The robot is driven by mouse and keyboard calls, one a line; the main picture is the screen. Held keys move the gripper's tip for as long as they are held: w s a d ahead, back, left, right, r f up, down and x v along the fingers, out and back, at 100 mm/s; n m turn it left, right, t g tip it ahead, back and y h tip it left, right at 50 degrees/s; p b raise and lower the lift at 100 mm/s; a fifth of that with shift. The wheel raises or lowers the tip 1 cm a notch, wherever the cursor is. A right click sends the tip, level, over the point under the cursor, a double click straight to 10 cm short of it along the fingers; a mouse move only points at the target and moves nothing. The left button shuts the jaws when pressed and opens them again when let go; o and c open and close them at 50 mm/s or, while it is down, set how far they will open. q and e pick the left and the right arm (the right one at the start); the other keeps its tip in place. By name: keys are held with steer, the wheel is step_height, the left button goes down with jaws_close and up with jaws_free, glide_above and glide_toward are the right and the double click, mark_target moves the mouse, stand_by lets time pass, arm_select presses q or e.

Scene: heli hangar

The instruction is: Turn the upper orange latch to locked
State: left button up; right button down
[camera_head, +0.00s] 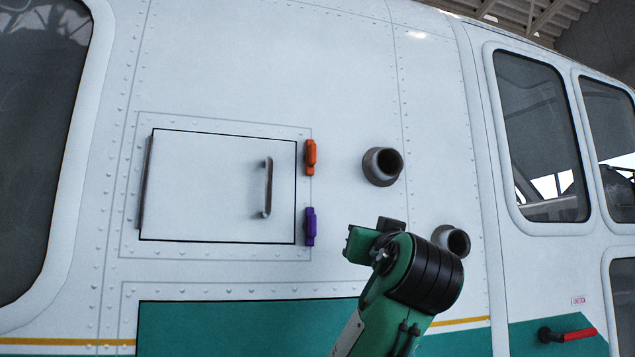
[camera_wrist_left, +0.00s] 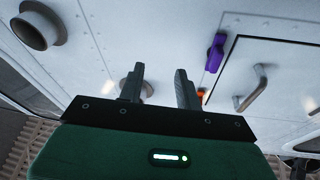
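The upper orange latch (camera_head: 310,157) stands upright at the right edge of a closed white hatch (camera_head: 205,185) in the head view. A purple latch (camera_head: 310,226) sits below it, also upright. The left wrist view is upside down: the purple latch (camera_wrist_left: 215,53) appears above the orange latch (camera_wrist_left: 201,94), which is partly hidden by a finger. My left gripper (camera_wrist_left: 160,78) is open and empty, its two fingers apart and pointing at the fuselage. In the head view its arm is right of and below the latches; the fingertips are hidden there. My right gripper is not in view.
The hatch has a grey vertical handle (camera_head: 267,187). Two exhaust pipes, an upper one (camera_head: 382,166) and a lower one (camera_head: 451,240), stick out right of the latches near my arm. A red handle (camera_head: 568,334) is at lower right. The fuselage between orange latch and upper pipe is clear.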

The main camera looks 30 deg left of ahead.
mark_target(314, 152)
arm_select(q)
steer(key=s+r+n+g+y, duration=0.1)
steer(key=s+r+n+y, duration=0.3)
steer(key=s+r, duration=0.65)
steer(key=p+x, duration=0.8)
steer(key=x, duration=0.5)
steer(key=shift+w+r, duration=0.15)
steer(key=shift+r, duration=0.05)
steer(key=shift+w+a+r+p, duration=0.15)
steer(key=shift+w+a+p, duration=0.4)
steer(key=shift+a, duration=0.2)
jaws_close()
